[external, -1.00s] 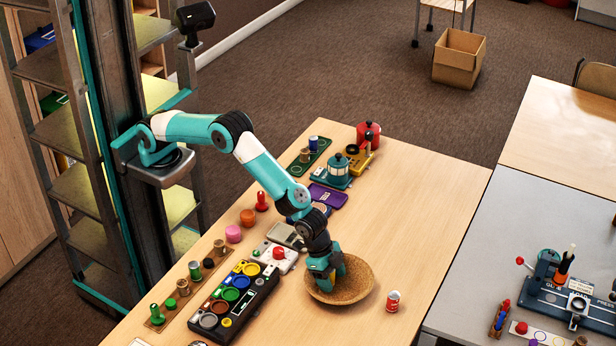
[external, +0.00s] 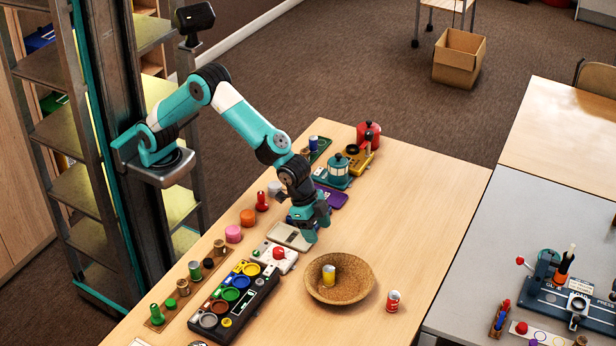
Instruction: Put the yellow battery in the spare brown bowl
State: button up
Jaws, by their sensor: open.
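The yellow battery (external: 329,275) stands upright inside the brown bowl (external: 357,290), left of the bowl's middle. The bowl rests on the wooden table near its right edge. My gripper (external: 311,233) is open and empty, raised above the table behind the bowl and a little to its left, apart from both bowl and battery. Part of the grey device under my gripper is hidden by it.
A red battery (external: 392,301) stands right of the bowl. A black tray with coloured round wells (external: 236,295) lies to the left, beside a white box with a red button (external: 279,254).

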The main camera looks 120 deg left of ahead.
jog(key=s+a+r+n+y, duration=0.1)
jog(key=s+a+r+n, duration=0.1)
jog(key=s+a+r, duration=0.55)
jog(key=s+a+r+n+g+y, duration=0.1)
jog(key=s+a, duration=0.3)
jog(key=s, duration=0.7)
jog(key=s+a+r+n+g+y, duration=0.1)
jog(key=s+a, duration=0.3)
jog(key=s, duration=0.7)
jog(key=s+a+n+g+y, duration=0.1)
jog(key=s+a+n+g, duration=0.1)
jog(key=s, duration=0.9)
jog(key=a+n, duration=0.1)
jog(key=a, duration=0.1)
jog(key=shift+s+a+r, duration=0.4)
notch_tip(320, 180, up, 9)
jog(key=p, duration=0.8)
jog(key=shift+p, duration=0.4)
